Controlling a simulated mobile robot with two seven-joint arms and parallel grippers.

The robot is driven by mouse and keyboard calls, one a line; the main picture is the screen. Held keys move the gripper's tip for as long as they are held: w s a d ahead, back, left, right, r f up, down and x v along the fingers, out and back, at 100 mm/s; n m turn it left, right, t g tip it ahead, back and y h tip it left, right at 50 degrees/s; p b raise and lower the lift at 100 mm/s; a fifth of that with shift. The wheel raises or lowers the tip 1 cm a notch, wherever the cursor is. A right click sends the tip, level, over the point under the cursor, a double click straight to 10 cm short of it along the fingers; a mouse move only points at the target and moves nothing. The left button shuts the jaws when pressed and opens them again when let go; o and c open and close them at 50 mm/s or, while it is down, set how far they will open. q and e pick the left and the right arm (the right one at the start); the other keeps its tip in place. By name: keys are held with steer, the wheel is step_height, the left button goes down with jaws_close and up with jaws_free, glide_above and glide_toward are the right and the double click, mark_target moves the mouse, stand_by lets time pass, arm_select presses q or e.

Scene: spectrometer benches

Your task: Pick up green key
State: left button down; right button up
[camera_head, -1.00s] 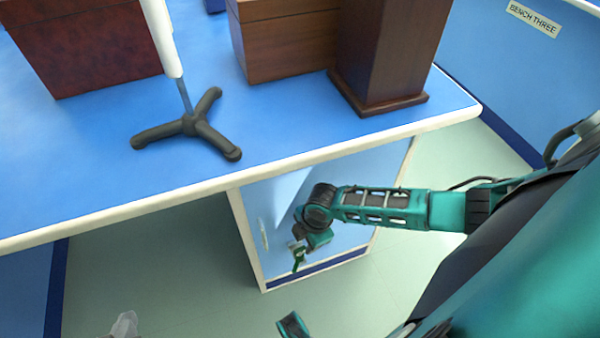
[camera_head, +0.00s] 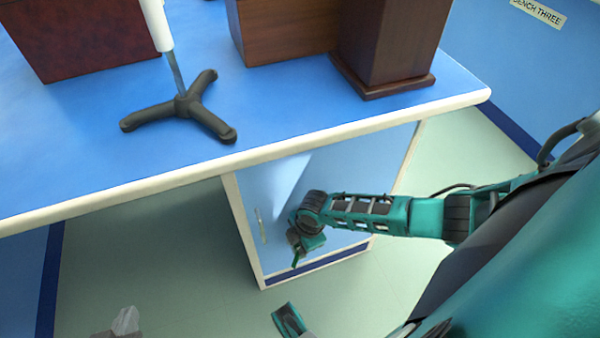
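My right gripper (camera_head: 297,255) hangs at the end of my teal arm, in front of the bench's side panel and below the bench top. A small thin green piece (camera_head: 296,262) shows at its tip. I cannot tell whether it is the green key or part of the gripper. The gap between the fingers is too small to make out. A grey tip at the bottom left edge looks like my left gripper (camera_head: 125,321), mostly cut off by the frame. No green key shows clearly on the bench top.
The blue bench top (camera_head: 290,110) has a pale raised edge (camera_head: 330,135). On it stand a black three-legged stand (camera_head: 185,104) with a white column, a reddish-brown box (camera_head: 85,38) and brown wooden boxes (camera_head: 390,45). The bench's front strip is clear. Pale green floor (camera_head: 150,260) lies below.

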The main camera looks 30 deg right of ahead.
arm_select(q)
steer(key=shift+f, duration=0.1)
arm_select(e)
jaws_close()
steer(key=shift+w+d+r, duration=0.1)
steer(key=shift+r, duration=0.1)
